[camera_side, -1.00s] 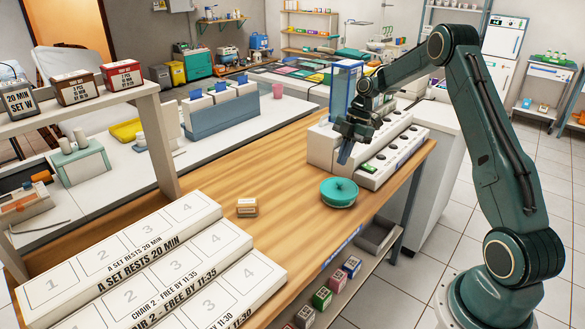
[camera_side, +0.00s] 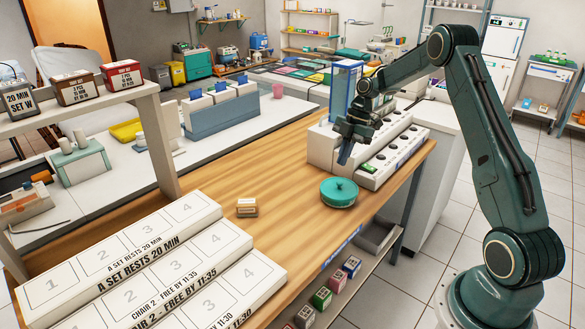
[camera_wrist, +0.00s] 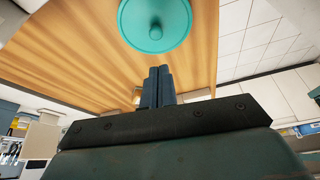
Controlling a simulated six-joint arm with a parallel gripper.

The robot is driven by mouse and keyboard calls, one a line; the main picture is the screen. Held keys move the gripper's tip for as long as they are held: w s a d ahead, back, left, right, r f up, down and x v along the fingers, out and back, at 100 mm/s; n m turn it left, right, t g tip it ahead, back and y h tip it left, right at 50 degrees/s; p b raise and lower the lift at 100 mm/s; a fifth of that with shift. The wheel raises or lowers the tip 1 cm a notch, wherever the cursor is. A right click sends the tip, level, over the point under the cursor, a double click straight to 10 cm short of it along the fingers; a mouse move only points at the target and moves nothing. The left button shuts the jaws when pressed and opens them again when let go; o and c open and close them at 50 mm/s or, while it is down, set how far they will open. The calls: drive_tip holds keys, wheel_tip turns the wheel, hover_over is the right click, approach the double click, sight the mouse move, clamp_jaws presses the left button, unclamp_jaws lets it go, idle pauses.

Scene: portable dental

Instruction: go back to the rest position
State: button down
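My gripper (camera_side: 345,156) hangs over the wooden bench, just in front of the white stepped block with round sockets. In the wrist view its two fingers (camera_wrist: 157,86) lie together with nothing seen between them. It holds nothing that I can see. My arm is bent, reaching left from its base at the right.
A round teal lid with a knob (camera_side: 339,192) sits on the bench (camera_side: 285,180) below my gripper. The white socketed block (camera_side: 382,165) stands close beside it. A small box (camera_side: 247,207) and white numbered trays (camera_side: 130,255) lie left. Small coloured boxes (camera_side: 321,298) sit on a lower shelf.

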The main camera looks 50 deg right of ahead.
sight(338, 183)
drive_tip(key=shift+f, duration=3.05)
drive_tip(key=shift+r, duration=0.1)
wheel_tip(338, 183, up, 7)
idle(1.7)
drive_tip(key=shift+a, duration=0.1)
drive_tip(key=s+a+r+m+t+h, duration=0.1)
drive_tip(key=s+a+r+m, duration=0.3)
drive_tip(key=a+r, duration=0.45)
drive_tip(key=s+a+r+m+t+h, duration=0.1)
drive_tip(key=s+a+r+m+h, duration=0.1)
drive_tip(key=s+a+r+m, duration=0.45)
drive_tip(key=s+a+r+m+t, duration=0.1)
drive_tip(key=s+a, duration=0.3)
drive_tip(key=s, duration=0.4)
drive_tip(key=s+a+r+m+t+h, duration=0.1)
drive_tip(key=s+a+m, duration=0.3)
drive_tip(key=s, duration=0.5)
drive_tip(key=shift+r+m+t, duration=0.35)
drive_tip(key=shift+r+t, duration=0.05)
drive_tip(key=shift+r, duration=0.1)
